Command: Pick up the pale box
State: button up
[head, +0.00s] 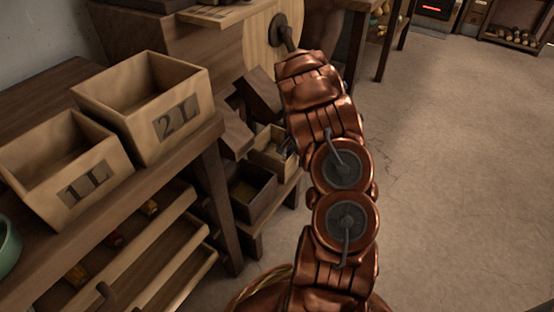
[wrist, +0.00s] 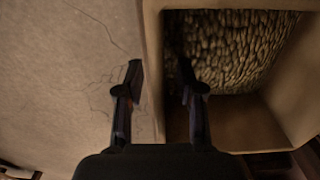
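A pale box (wrist: 245,125) fills the right of the wrist view and holds a heap of pale grain-like pieces. My gripper (wrist: 159,72) is open, with one finger over the box's inside and the other beyond its left wall, over the floor. I cannot tell whether either finger touches the wall. In the head view a pale box (head: 268,158) stands on a low shelf, partly hidden by my arm. It appears to be the same one. My gripper is mostly hidden behind the arm there.
Two wooden boxes marked 1L (head: 88,188) and 2L (head: 175,122) stand on the table at left. A darker box (head: 254,205) stands just in front of the pale box, with tilted dark boxes behind. The floor (head: 450,170) at right is clear.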

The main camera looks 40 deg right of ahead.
jog(key=shift+f, duration=0.3)
grip_shut()
dwell(0.3)
